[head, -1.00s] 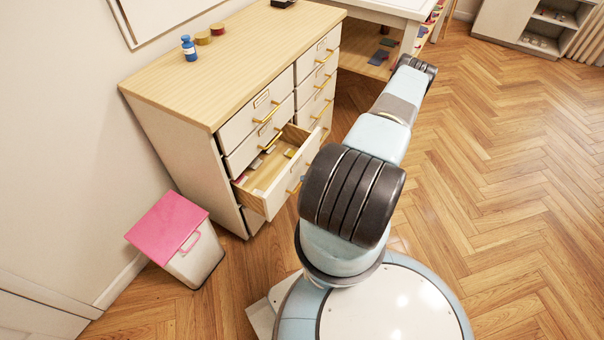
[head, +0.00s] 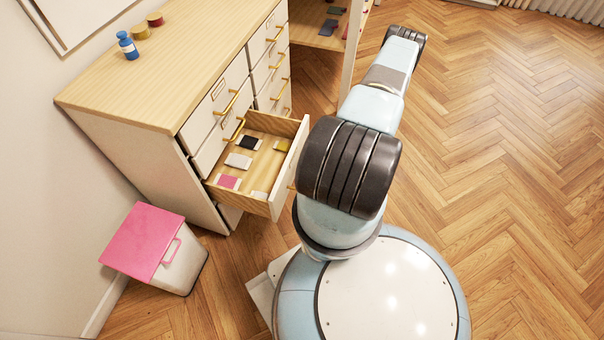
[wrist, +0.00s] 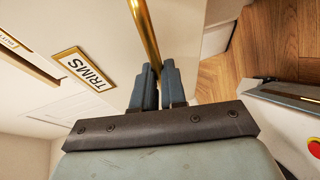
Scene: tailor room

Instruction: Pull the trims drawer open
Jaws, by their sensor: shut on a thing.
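The trims drawer (head: 287,172) stands well out of the wooden-topped cabinet in the head view. Its inside shows several small cards of pink, white, black and yellow. In the wrist view, a brass-framed label reading TRIMS (wrist: 85,68) sits on the pale drawer front, left of a brass bar handle (wrist: 143,28). My gripper (wrist: 160,72) is shut on that handle, its two dark fingers on either side of the bar.
A white bin with a pink lid (head: 142,240) stands on the floor left of the drawer. Other closed drawers (head: 221,98) line the cabinet (head: 180,70). The wood floor (head: 500,180) to the right is clear.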

